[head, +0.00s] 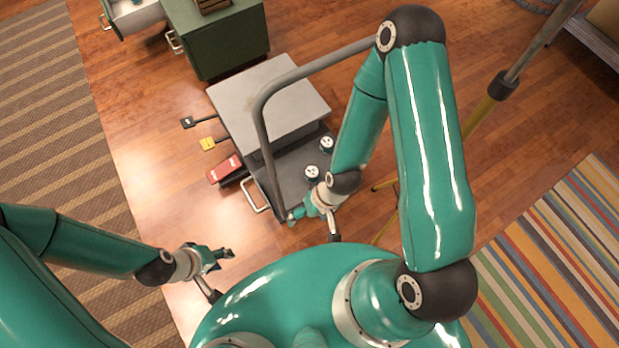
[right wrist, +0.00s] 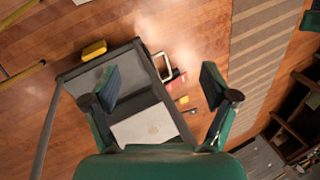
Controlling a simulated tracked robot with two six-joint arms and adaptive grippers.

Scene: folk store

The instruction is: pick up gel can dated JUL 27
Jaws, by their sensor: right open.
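Two small dark cans with white tops stand on the dark lower deck of a grey cart. One can (head: 327,144) is farther back and the other can (head: 311,173) is nearer my right arm. Any dates on them are too small to read, so I cannot tell which says JUL 27. My right gripper (head: 298,213) is at the cart's near edge, in front of the nearer can. In the right wrist view my right gripper (right wrist: 160,90) is open, with nothing seen between its fingers. My left gripper (head: 222,256) is over the floor, apart from the cart; its opening is unclear.
The cart's grey upper top (head: 262,98) and curved handle bar (head: 262,130) rise beside the cans. A red object (head: 224,169) and a yellow tag (head: 207,144) are left of the cart. A green cabinet (head: 225,45) stands behind. A yellow-ended pole (head: 480,115) is at right.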

